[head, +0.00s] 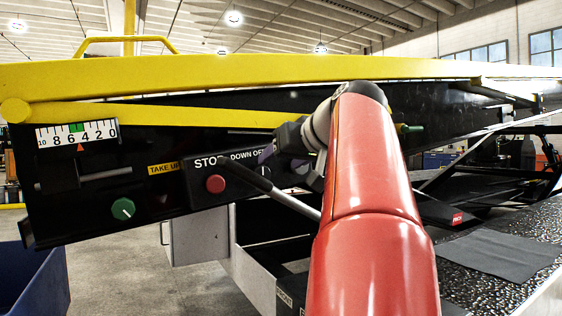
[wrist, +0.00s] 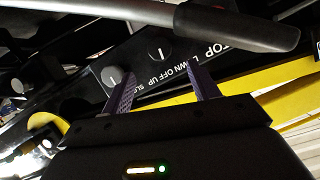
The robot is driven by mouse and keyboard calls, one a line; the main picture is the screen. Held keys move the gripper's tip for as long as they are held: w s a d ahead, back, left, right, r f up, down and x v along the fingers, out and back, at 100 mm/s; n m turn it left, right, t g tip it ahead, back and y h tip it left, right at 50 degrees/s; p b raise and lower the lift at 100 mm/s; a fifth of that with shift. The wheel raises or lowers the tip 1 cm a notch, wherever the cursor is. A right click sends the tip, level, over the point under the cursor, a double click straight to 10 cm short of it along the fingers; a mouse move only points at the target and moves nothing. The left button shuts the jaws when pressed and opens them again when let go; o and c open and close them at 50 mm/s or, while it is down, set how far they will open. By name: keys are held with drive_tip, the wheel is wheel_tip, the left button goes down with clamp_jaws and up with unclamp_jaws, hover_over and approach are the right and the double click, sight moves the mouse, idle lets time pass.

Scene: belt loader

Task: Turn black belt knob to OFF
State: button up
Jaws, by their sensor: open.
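My gripper (wrist: 161,75) is open, with two purple-faced fingers pointing at the black control panel (wrist: 190,70). A black knob (wrist: 160,50) with a white line sits just beyond the fingertips, roughly between them in the picture. The lettering beside it reads in part "OFF UP". A second black knob (wrist: 112,77) with a white line is near the left finger. I cannot tell which of them is the belt knob. In the head view, a black knob (head: 265,172) shows under "DOWN OFF", next to my gripper (head: 283,150). My arm hides the panel's right part.
A dark lever with a grey rod (head: 248,178) crosses in front of the panel; it also passes close above the knobs in the wrist view (wrist: 240,25). A red stop button (head: 215,184) and a green knob (head: 122,208) are to the left. A yellow rail (head: 200,72) runs above.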

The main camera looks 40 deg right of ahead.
sight(263, 174)
drive_tip(key=m, duration=0.2)
drive_tip(key=f+m, duration=0.1)
drive_tip(key=shift+d+m+t, duration=0.25)
drive_tip(key=shift+m+t, duration=0.05)
drive_tip(key=m, duration=0.2)
drive_tip(key=shift+w+d+f+m+t+y+b, duration=0.2)
drive_tip(key=shift+m+t+y+b, duration=0.1)
drive_tip(key=shift+t+y+b, duration=0.1)
drive_tip(key=shift+w, duration=0.25)
drive_tip(key=x, duration=0.7)
drive_tip(key=shift+f, duration=0.1)
